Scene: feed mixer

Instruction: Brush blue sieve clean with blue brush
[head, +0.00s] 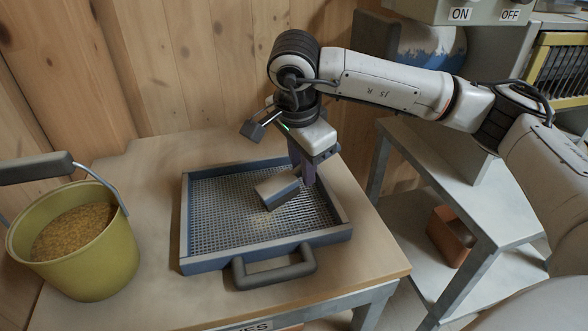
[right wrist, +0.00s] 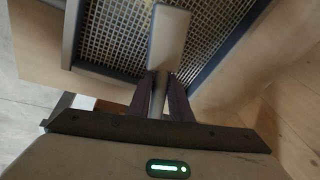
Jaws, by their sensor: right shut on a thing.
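The blue sieve (head: 215,255) is a square blue-framed tray with a grey mesh floor and a dark handle at the front. It lies flat on the wooden table. My right gripper (head: 306,178) is over the right part of the mesh, shut on the blue brush (head: 278,190). The brush head is a grey-blue block over the mesh; I cannot tell whether its bristles touch. Pale yellowish residue shows on the mesh near the middle. The brush (right wrist: 169,40) also shows in the right wrist view, its handle between the fingers (right wrist: 160,100), with the sieve mesh (right wrist: 115,35) behind it. My left gripper is not in view.
A yellow bucket (head: 100,258) of brown grain stands left of the sieve, its handle tipped left. A wooden wall (head: 180,60) closes the back. Bare table (head: 145,190) lies between bucket and sieve.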

